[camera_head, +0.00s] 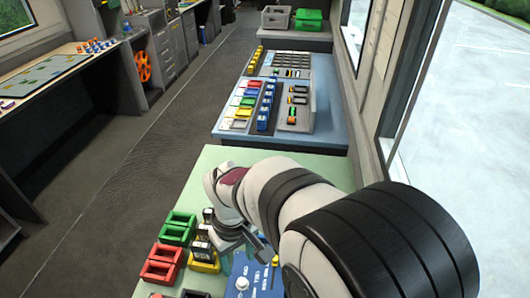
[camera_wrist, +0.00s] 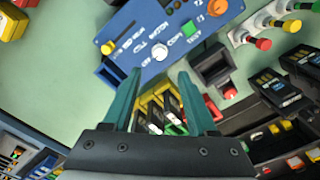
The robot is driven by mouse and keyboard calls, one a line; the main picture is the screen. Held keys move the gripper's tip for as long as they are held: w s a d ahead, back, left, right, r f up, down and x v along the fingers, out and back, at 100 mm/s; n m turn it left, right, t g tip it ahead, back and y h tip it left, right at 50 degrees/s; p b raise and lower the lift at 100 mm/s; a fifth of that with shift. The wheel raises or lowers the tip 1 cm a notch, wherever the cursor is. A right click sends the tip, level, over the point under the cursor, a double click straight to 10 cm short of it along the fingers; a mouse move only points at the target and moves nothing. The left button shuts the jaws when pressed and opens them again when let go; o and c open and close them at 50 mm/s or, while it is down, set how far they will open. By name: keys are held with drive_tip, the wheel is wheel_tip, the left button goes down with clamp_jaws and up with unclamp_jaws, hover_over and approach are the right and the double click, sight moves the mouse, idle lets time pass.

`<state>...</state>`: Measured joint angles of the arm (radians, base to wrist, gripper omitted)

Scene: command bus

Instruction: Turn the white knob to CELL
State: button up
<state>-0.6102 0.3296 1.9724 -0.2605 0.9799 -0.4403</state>
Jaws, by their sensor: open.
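The white knob (camera_wrist: 161,52) is a small round knob on a blue panel (camera_wrist: 135,62) in the wrist view. It lies just beyond and between my two fingertips, apart from them. Small white labels surround the knob, too blurred to read surely, so its setting is unclear. In the head view the knob (camera_head: 242,284) shows at the bottom edge, on the part of the blue panel (camera_head: 262,272) left visible by my arm. My gripper (camera_wrist: 160,74) is open and empty above the panel's edge; it also shows in the head view (camera_head: 250,243).
Yellow bins (camera_wrist: 152,102) holding dark upright pieces show between and below my fingers. Red bins (camera_head: 161,262) and green bins (camera_head: 178,227) stand left of my gripper. Round buttons (camera_wrist: 262,44) are at the upper right.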

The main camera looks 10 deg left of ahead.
sight(242, 281)
wheel_tip(242, 281, down, 9)
drive_tip(key=shift+f, duration=0.1)
clamp_jaws()
idle(0.3)
